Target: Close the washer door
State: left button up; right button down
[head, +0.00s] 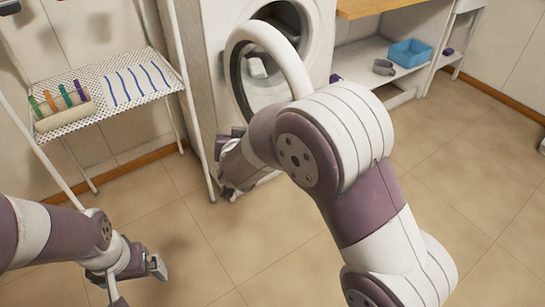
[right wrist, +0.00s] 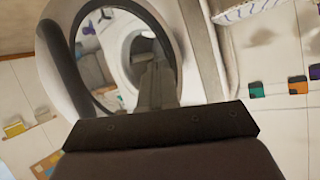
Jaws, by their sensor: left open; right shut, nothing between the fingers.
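The white washer (head: 323,32) stands at the top middle of the head view. Its round door (head: 287,62), a white ring with dark glass, stands open, swung out from the front. In the right wrist view the door (right wrist: 62,72) fills the upper left. My right gripper (head: 229,170) is low beside the door's left edge, partly hidden by my own arm. In the right wrist view its shut, empty fingers (right wrist: 157,82) overlap the door; contact cannot be told. My left gripper (head: 137,281) is open and empty over the floor at lower left, away from the door.
A white perforated rack (head: 125,88) with a holder of coloured items (head: 62,108) stands left of the washer. A shelf with a blue bin (head: 410,52) and a grey container (head: 383,67) stands to the right. The tiled floor (head: 480,150) is clear.

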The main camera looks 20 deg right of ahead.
jog(key=s+a+f+m+g+h+b, duration=0.35)
jog(key=s+m+h, duration=0.45)
jog(key=h, duration=0.6)
jog(key=b+x, duration=0.3)
jog(key=x, duration=1.1)
jog(key=shift+d+t, duration=0.3)
jog(key=shift+t, duration=0.05)
